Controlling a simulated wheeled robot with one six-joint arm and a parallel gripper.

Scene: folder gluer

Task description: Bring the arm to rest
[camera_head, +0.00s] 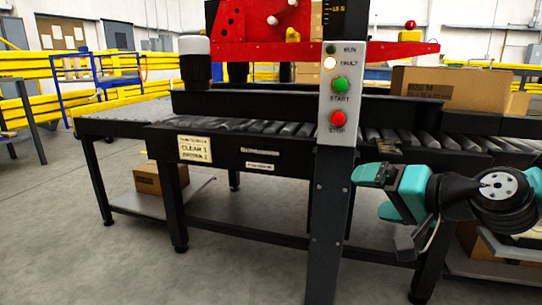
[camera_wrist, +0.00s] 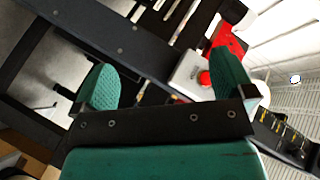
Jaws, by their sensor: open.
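My gripper (camera_head: 384,193) is at the right in the head view, in front of the conveyor and to the right of the control post. Its teal fingers are apart and nothing shows between them. In the wrist view my gripper (camera_wrist: 165,88) also shows open, with the dark post and part of the control panel (camera_wrist: 192,75) beyond the fingers. The arm is partly cut off by the right edge of the head view.
The roller conveyor (camera_head: 290,129) stands behind my gripper. The control panel (camera_head: 338,95) carries green and red buttons, and its FAULT lamp (camera_head: 330,63) glows. A cardboard box (camera_head: 425,88) is on the machine at right. Open floor (camera_head: 70,260) lies at front left.

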